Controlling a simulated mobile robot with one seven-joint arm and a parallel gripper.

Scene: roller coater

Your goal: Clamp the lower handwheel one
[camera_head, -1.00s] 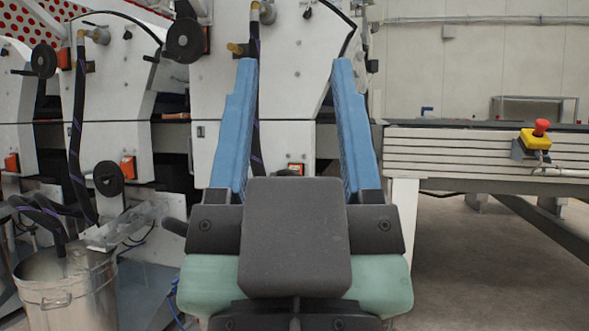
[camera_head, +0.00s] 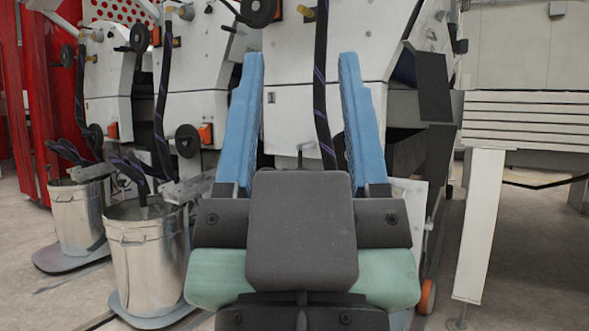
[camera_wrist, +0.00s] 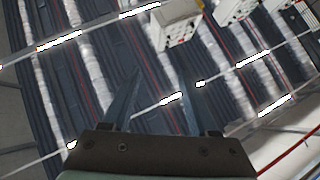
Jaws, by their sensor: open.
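Two dark lower handwheels show in the head view, each mounted low on a white machine unit. The nearer lower handwheel (camera_head: 187,141) is left of my gripper, beside an orange box. A farther lower handwheel (camera_head: 94,135) is smaller and further left. I cannot tell which is number one. My gripper (camera_head: 301,62) points up in front of the machine, its two blue fingers wide apart and nothing between them. In the wrist view my gripper (camera_wrist: 160,76) is also open and empty, facing the ceiling. No handwheel is recognisable there.
Upper handwheels (camera_head: 139,38) sit higher on the units. A metal bin (camera_head: 150,255) stands below the nearer lower handwheel, and another bin (camera_head: 78,215) stands further left. A white leg (camera_head: 478,225) supports a slatted frame at right. Floor (camera_head: 535,260) is open beyond it.

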